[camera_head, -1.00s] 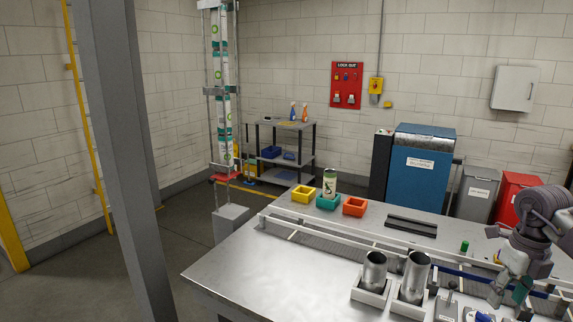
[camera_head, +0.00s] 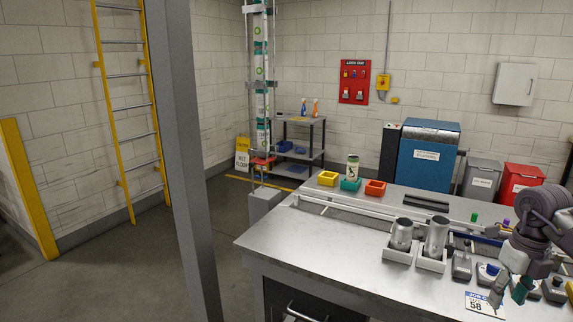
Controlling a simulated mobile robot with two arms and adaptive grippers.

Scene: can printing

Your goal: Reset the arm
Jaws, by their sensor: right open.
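My right arm comes in at the right edge, and its gripper (camera_head: 510,291) hangs over the right front part of the metal table (camera_head: 300,243). The gripper is open, with nothing seen between its fingers. A printed can (camera_head: 352,166) stands upright in the teal holder (camera_head: 350,185) at the back of the table, far from the gripper. Two bare metal cans (camera_head: 402,234) stand in white holders to the left of the gripper. My left gripper is out of view.
A rail (camera_head: 340,207) crosses the table. Small control boxes (camera_head: 462,266) and a sign marked 58 (camera_head: 484,305) lie close to the gripper. A grey post (camera_head: 185,160) stands at left.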

